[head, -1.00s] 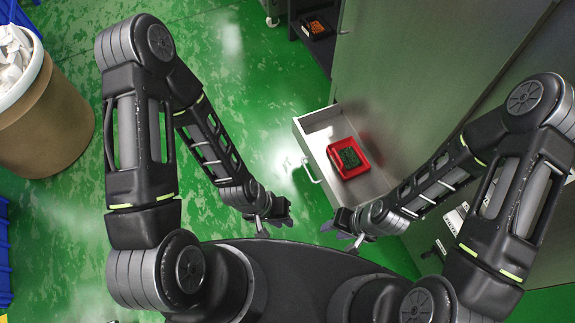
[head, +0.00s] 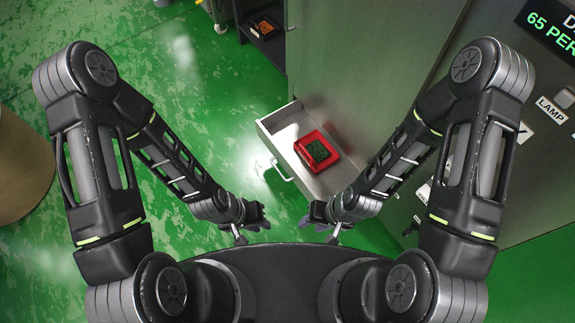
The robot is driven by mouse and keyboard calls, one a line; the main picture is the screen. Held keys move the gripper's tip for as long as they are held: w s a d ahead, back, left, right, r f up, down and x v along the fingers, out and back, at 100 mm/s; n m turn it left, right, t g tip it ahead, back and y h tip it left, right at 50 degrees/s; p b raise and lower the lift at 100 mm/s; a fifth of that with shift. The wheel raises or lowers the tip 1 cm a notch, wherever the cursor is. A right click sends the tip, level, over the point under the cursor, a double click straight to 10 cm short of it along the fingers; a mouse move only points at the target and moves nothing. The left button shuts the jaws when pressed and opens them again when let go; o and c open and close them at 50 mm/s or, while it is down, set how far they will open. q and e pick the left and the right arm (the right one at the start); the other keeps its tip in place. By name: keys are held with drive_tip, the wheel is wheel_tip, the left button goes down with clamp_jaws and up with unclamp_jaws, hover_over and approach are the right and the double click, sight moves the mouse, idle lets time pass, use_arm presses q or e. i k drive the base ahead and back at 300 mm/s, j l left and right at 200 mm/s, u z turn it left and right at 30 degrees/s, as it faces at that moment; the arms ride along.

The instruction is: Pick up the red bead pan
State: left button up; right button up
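The red bead pan (head: 309,162) is a small square red tray with a dark inside filled with green beads. It sits in an open metal drawer (head: 270,139) that sticks out of the grey cabinet. My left gripper (head: 253,228) is low and left of the drawer, apart from the pan.
The drawer has a light handle (head: 281,171) on its front. The tall grey cabinet (head: 345,60) has a panel with a LAMP label and a lit sign at right. A dark cart with an orange pan (head: 264,27) stands at the back. Green floor at left is clear, apart from a brown bin (head: 18,165).

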sight(318, 153)
drive_tip(key=z, duration=1.45)
drive_tip(key=i+j+z, duration=0.25)
drive_tip(key=j, duration=0.4)
